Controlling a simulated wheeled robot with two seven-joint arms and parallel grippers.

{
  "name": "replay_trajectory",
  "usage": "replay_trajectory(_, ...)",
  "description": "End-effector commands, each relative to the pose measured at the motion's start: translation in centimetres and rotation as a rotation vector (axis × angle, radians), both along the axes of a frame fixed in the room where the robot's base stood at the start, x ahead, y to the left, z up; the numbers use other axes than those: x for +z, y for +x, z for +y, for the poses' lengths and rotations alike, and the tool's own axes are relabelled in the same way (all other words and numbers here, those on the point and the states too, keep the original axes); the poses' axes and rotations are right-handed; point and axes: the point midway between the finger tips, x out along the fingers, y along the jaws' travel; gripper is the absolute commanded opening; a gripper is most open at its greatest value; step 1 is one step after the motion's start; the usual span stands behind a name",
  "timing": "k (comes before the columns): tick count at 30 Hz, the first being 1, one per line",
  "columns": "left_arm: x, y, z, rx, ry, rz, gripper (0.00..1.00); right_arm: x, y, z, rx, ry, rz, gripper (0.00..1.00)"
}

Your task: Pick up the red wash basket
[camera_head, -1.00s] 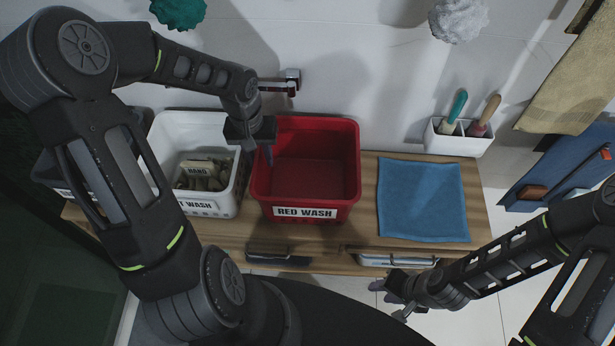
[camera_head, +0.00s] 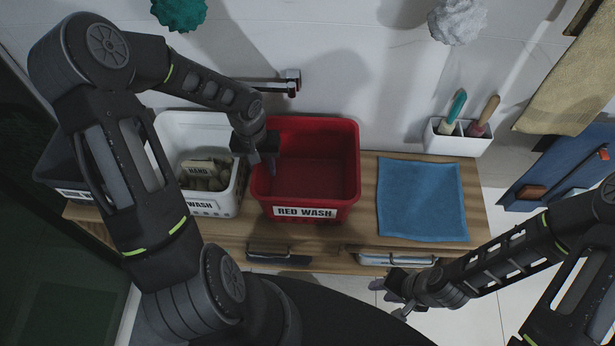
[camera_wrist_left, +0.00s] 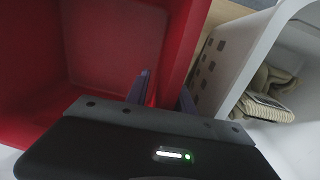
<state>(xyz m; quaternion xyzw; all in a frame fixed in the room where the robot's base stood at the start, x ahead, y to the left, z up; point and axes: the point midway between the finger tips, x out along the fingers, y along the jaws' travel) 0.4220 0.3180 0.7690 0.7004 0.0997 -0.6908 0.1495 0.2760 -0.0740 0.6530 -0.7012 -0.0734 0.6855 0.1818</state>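The red wash basket (camera_head: 305,212) stands on the wooden counter, upright and empty, with a "RED WASH" label on its front. My left gripper (camera_head: 262,172) is at its left wall, pointing down. In the left wrist view, its two fingers (camera_wrist_left: 166,92) are apart, one inside the red basket (camera_wrist_left: 115,40) and one outside, with the wall between them. I see no firm grip on the wall. My right gripper (camera_head: 393,296) is empty and open, low in front of the counter, away from the basket.
A white basket (camera_head: 222,203) with cloths stands close on the left; it also shows in the left wrist view (camera_wrist_left: 232,50). A blue cloth (camera_head: 420,200) lies to the right on the counter (camera_head: 368,215). A faucet (camera_head: 285,84) juts from the wall behind. A white holder (camera_head: 455,143) stands at the back right.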

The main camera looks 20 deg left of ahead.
Motion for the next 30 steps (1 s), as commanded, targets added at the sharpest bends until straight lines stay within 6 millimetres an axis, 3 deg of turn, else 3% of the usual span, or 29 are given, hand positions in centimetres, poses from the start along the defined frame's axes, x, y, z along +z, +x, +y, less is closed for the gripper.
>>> replay_trajectory(5,0.02,0.00,0.00,0.000,0.000,0.000,0.29,0.00,0.00,0.00,0.000,0.000,0.000,0.36)
replay_trajectory(16,0.02,0.00,-0.01,0.000,0.000,0.000,0.00,0.00,0.00,0.01,0.000,0.000,0.000,0.36)
replay_trajectory(30,0.03,0.00,-0.01,-0.001,0.000,0.000,0.00,0.01,0.00,0.00,0.000,0.000,0.000,0.36)
